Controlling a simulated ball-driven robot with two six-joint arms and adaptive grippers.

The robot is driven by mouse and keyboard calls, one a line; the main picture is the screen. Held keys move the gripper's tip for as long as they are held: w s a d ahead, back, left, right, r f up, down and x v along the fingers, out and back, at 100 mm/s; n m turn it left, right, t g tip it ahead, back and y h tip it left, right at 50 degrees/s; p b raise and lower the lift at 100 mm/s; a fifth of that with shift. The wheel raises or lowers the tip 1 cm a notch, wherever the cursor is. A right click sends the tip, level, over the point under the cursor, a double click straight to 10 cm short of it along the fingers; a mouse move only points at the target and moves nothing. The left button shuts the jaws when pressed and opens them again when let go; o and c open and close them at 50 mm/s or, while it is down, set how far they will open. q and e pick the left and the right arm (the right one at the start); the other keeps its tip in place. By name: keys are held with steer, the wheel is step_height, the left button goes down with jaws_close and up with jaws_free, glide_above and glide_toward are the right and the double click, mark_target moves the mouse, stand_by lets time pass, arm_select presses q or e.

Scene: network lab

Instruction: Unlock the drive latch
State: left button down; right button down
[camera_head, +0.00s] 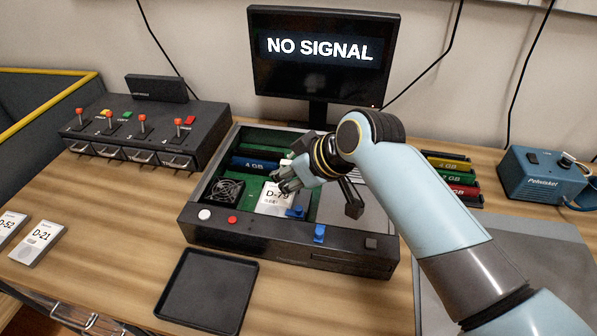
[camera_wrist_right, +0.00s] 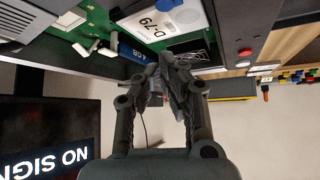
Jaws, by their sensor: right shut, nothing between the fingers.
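The drive marked D-79 (camera_head: 274,198) lies in the open computer case (camera_head: 262,236); its label also shows in the wrist view (camera_wrist_right: 160,20). A blue latch piece (camera_head: 296,212) is at the drive's lower right corner. Another blue piece (camera_head: 319,233) stands on the front wall of the case. My right gripper (camera_head: 287,182) is shut and empty, just above the drive's upper edge; I cannot tell whether it touches anything. In the wrist view its fingers (camera_wrist_right: 172,75) are together. My left gripper is not in view.
A monitor (camera_head: 318,70) reading NO SIGNAL stands behind the case. A black lever box (camera_head: 150,130) is at left, an empty black tray (camera_head: 208,290) in front. Drives D-21 (camera_head: 38,243) and D-52 (camera_head: 10,228) lie at far left. A blue Pelvisker device (camera_head: 540,178) is at right.

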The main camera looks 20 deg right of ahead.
mark_target(293, 193)
steer(key=x, duration=0.3)
steer(key=shift+w+a+f, duration=0.1)
steer(key=shift+w+f, duration=0.15)
steer(key=shift+f, duration=0.05)
steer(key=s, duration=0.1)
steer(key=s+d, duration=0.1)
steer(key=s+p, duration=0.1)
steer(key=shift+s+d+f, duration=0.1)
steer(key=shift+s+d, duration=0.05)
steer(key=shift+d, duration=0.25)
steer(key=shift+s+d, duration=0.1)
steer(key=shift+s, duration=0.1)
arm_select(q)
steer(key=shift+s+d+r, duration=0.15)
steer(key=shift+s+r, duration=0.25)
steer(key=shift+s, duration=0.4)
arm_select(e)
steer(key=shift+f, duration=0.1)
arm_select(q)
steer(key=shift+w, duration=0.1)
arm_select(e)
steer(key=shift+s+d+p, duration=0.55)
steer(key=shift+d+p, duration=0.25)
steer(key=shift+d, duration=0.05)
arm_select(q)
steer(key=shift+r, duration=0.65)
